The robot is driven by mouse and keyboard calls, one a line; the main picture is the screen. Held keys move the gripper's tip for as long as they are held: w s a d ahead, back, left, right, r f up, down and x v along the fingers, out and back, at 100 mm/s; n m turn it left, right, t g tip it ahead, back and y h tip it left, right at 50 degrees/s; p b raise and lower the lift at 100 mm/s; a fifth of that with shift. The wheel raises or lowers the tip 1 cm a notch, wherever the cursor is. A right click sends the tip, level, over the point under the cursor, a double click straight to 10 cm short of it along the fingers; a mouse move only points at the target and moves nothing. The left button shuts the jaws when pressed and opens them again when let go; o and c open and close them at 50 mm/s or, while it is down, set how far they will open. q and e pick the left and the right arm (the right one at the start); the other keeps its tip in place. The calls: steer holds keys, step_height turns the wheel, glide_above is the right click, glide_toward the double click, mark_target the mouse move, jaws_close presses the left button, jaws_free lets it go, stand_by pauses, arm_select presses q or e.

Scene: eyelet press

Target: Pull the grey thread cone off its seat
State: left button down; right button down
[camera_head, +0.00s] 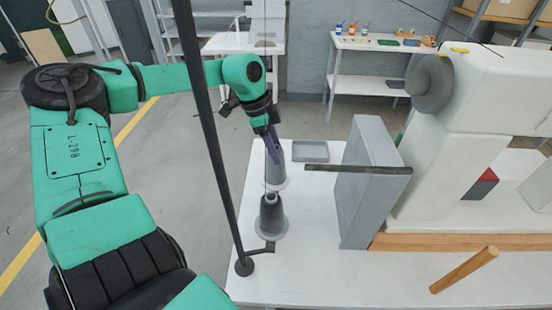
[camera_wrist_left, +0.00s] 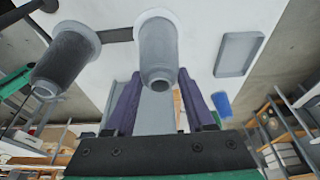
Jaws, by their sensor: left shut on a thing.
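The light grey thread cone (camera_head: 275,176) stands at the back left of the white table, behind a darker cone. It also shows in the left wrist view (camera_wrist_left: 157,50), its narrow end toward the camera and a white rim around its wide base. My left gripper (camera_head: 274,154) reaches down to it from above, its purple fingers (camera_wrist_left: 158,76) on either side of the cone's upper part, shut on it. The cone looks upright; I cannot tell whether its base touches the seat. My right gripper is not in view.
A dark grey cone (camera_head: 271,214) stands just in front, close to the held one. A thin dark pole (camera_head: 215,150) rises at the table's left edge. A grey panel (camera_head: 368,180) and white machine (camera_head: 450,150) stand right. A shallow grey tray (camera_head: 310,151) lies behind.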

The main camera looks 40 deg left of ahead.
arm_select(q)
steer(key=shift+r, duration=0.4)
step_height(320, 180, up, 11)
steer(key=p, duration=0.8)
stand_by(1.1)
